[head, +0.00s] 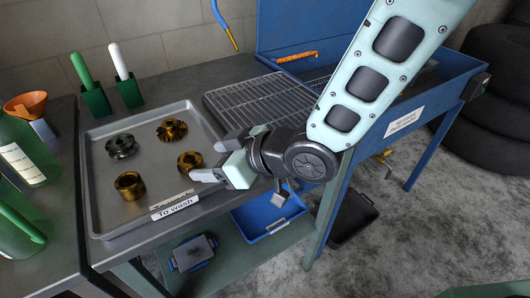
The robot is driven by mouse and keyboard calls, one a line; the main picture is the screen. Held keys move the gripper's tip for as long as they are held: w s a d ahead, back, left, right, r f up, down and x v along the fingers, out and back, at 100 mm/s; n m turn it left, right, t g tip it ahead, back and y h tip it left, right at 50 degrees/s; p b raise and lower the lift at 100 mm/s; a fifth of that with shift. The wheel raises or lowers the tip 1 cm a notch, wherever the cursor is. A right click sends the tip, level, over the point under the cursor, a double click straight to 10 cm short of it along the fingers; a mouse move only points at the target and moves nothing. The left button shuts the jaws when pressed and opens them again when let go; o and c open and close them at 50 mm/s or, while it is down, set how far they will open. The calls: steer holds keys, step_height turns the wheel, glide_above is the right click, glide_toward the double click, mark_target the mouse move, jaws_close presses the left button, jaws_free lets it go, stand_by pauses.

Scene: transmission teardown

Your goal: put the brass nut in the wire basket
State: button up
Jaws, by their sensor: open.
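Three brass-coloured parts lie on a grey metal tray (150,222) marked "To wash". One is a small round part (189,162) near the tray's right side, which may be the brass nut. Another is a toothed one (172,130) behind it, and the third is a plain ring (130,185) at the front left. My gripper (207,161) is open and empty at the tray's right edge, its fingers pointing left towards the small round part, apparently just short of it. A wire mesh, perhaps the wire basket (320,82), shows in the blue wash tub, partly hidden by my arm.
A dark toothed ring (121,146) also lies on the tray. A wire rack (262,105) lies between tray and blue tub (438,72). Green holders with handled tools (93,97) stand behind the tray; bottles (30,150) stand left. A blue bin (270,217) sits below.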

steer(key=v, duration=0.8)
steer(key=shift+w+f, duration=0.1)
steer(key=shift+f, duration=0.05)
steer(key=shift+d+b, duration=0.2)
steer(key=shift+b, duration=0.75)
steer(key=shift+b+v, duration=2.15)
steer(key=shift+b, duration=0.15)
